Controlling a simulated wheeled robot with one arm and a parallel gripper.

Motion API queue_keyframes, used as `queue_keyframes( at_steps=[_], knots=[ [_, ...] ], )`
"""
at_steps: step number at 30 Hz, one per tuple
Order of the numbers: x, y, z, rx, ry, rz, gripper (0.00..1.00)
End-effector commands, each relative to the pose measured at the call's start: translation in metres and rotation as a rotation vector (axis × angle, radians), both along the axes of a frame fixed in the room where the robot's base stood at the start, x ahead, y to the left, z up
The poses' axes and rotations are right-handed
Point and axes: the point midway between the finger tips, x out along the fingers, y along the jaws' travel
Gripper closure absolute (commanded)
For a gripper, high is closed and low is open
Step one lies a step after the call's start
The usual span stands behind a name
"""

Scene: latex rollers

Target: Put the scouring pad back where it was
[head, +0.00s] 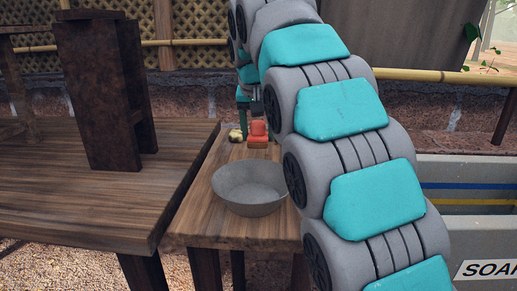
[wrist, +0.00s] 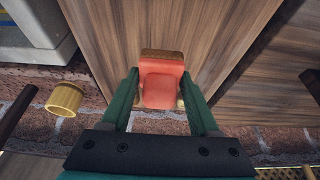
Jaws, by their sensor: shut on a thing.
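A red pad-like block, which I take for the scouring pad (wrist: 160,92), sits between the two green fingers of my gripper (wrist: 160,77) in the wrist view. An orange-brown block (wrist: 161,55) shows just beyond it; I cannot tell if the two are joined or only touching. In the head view the red block (head: 258,129) and the orange-red piece under it (head: 257,142) are at the far end of the narrow wooden table. My gripper is shut on the red block. My arm hides part of the gripper in the head view.
A grey bowl (head: 249,190) stands on the near part of the narrow table (head: 205,212). Small beige lumps (head: 235,135) lie left of the red block. A larger table (head: 60,200) with a dark wooden stand (head: 95,90) is at left. A basin (head: 470,225) is at right.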

Motion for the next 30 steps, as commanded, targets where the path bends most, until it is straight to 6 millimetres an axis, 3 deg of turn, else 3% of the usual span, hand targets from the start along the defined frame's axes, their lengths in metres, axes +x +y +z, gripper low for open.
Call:
queue_keyframes(
  at_steps=[8,16,29,30],
  knots=[
    [-0.001,0.0,-0.012,0.0,0.0,0.0,1.0],
    [-0.001,0.0,-0.038,0.0,0.002,0.0,1.0],
    [0.0,0.0,-0.044,0.001,-0.002,0.0,1.0],
    [0.0,0.0,-0.044,0.001,-0.002,0.0,0.36]
  ],
)
